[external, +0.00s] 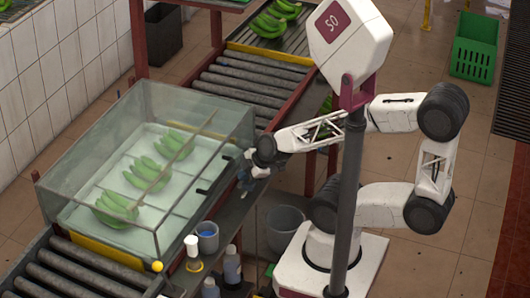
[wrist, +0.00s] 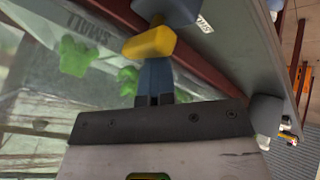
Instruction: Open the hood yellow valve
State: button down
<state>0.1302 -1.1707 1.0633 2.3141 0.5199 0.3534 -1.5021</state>
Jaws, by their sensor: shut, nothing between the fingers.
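The hood is a clear box (external: 190,112) over a tank of pale water with green banana bunches (external: 148,173) inside. A round yellow knob (external: 157,267) sits at its near lower corner in the external view, well away from my gripper. My gripper (external: 255,173) is beside the hood's right side, above a dark ledge. In the wrist view my blue-grey fingers (wrist: 155,78) are together and empty. A yellow block (wrist: 150,42) shows just past their tips, with a blue-grey piece beyond it. I cannot tell whether this block is a valve or whether the fingers touch it.
Dark handles (external: 203,190) stick out from the hood's right side. A grey bucket (external: 285,228) is below. Roller conveyors (external: 243,84) run behind and in front of the tank.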

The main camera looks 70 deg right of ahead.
jog(key=v, duration=0.7)
jog(key=shift+r, duration=0.25)
jog(key=shift+s, duration=0.1)
